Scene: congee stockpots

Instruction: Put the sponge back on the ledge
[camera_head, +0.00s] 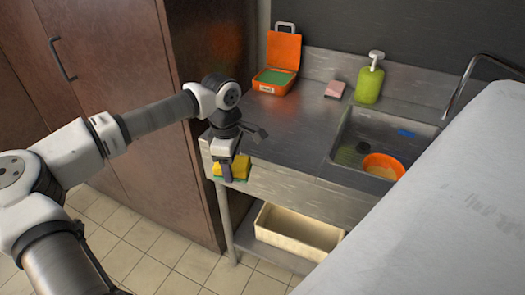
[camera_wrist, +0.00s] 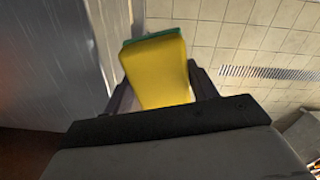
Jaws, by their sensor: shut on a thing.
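A yellow sponge with a green scouring side (camera_head: 240,167) is held by my gripper (camera_head: 227,172) at the front left corner of the steel counter. In the wrist view the sponge (camera_wrist: 158,75) sits between the two dark fingers of my gripper (camera_wrist: 160,92), its green side at the far edge. My gripper is shut on it. The steel counter (camera_head: 290,125) has a raised back ledge (camera_head: 405,108) along the wall. I cannot tell from these views whether the sponge touches the counter's front edge.
An open orange case (camera_head: 283,50), a pink block (camera_head: 335,89) and a green pump bottle (camera_head: 369,82) stand toward the back. The sink (camera_head: 375,135) holds an orange bowl (camera_head: 383,166). A cream bin (camera_head: 297,232) is below. A brown cabinet (camera_head: 120,80) stands left; a large pale surface (camera_head: 440,215) fills the right.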

